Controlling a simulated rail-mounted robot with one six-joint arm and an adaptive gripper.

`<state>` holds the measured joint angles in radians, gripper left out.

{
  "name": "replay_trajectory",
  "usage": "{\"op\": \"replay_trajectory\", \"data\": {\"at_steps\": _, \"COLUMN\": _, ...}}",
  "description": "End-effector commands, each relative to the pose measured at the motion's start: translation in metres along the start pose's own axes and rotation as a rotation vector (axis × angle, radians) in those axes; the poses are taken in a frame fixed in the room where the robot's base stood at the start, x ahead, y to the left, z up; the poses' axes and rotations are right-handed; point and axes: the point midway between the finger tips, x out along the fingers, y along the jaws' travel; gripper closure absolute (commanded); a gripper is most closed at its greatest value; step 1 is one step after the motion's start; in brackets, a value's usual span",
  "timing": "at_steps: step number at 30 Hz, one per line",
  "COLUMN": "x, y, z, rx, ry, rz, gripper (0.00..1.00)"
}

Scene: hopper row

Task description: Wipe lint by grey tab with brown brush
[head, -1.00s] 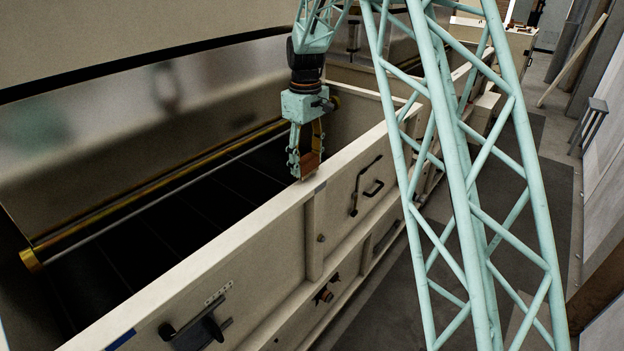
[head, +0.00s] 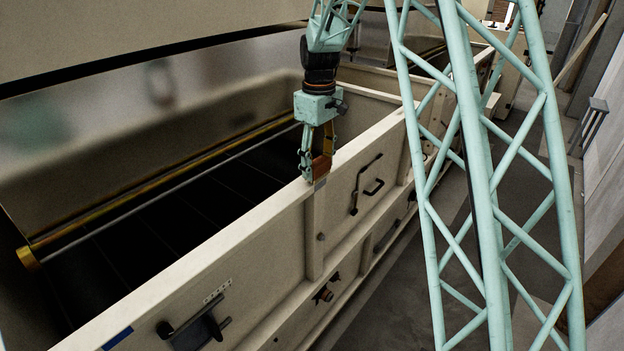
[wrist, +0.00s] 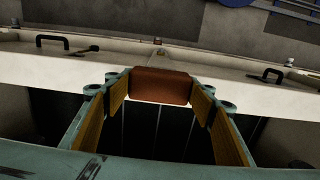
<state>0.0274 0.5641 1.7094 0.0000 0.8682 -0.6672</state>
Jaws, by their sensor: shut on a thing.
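My gripper (head: 313,170) is shut on a brown brush (head: 321,167), a reddish-brown block held between the two fingers. The brush also shows in the wrist view (wrist: 160,86), across the fingertips. In the head view it is at the cream rim (head: 240,228) of the hopper, beside the small grey tab (head: 320,184) on the rim's outer edge. I cannot tell whether the brush touches the rim. No lint can be made out; the brush and fingers may hide it.
A blue tab (head: 117,338) marks the rim nearer the camera. The hopper's front wall carries black handles (head: 368,186) and a latch (head: 195,328). Inside, a brass-ended roller (head: 150,197) runs above a dark slatted floor. A walkway lies to the right.

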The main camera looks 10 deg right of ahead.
Motion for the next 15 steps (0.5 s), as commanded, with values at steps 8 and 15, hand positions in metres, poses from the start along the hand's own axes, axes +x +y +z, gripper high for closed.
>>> {"op": "replay_trajectory", "data": {"at_steps": 8, "x": -0.0005, "y": -0.0001, "z": 0.0009, "rx": 0.0, "ry": 0.0, "rz": 0.0, "gripper": 0.61}}
{"op": "replay_trajectory", "data": {"at_steps": 15, "x": -0.006, "y": 0.0001, "z": 0.0006, "rx": 0.0, "ry": 0.001, "rz": 0.001, "gripper": 0.61}}
